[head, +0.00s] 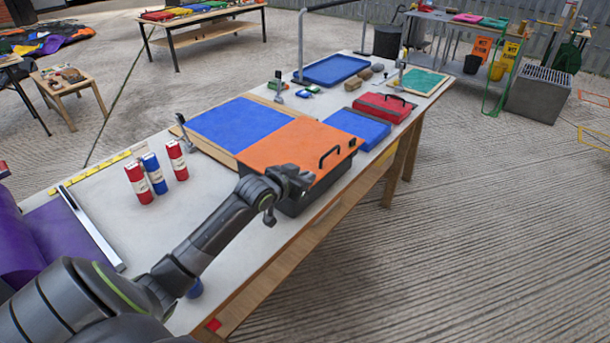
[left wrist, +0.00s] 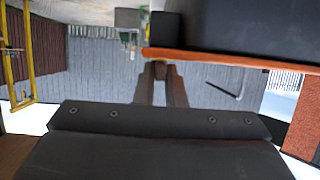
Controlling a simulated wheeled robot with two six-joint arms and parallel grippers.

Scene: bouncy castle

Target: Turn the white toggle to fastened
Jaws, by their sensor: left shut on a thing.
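The black case with an orange lid (head: 285,148) stands on the long table, lid down, with a black handle on top. My left gripper (head: 283,188) is at the case's near left corner. In the left wrist view its two dark fingers (left wrist: 160,75) come close together at the lid's orange edge (left wrist: 215,58), with the dark case body beyond. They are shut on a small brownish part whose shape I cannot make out. I cannot pick out the white toggle for certain; the fingers may hide it. My right gripper is not in view.
A blue panel (head: 236,124) lies behind the case, and a blue case (head: 358,130) and red case (head: 383,107) stand to its right. Red and blue cans (head: 153,173) stand at the left. A purple roll (head: 25,245) lies near left.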

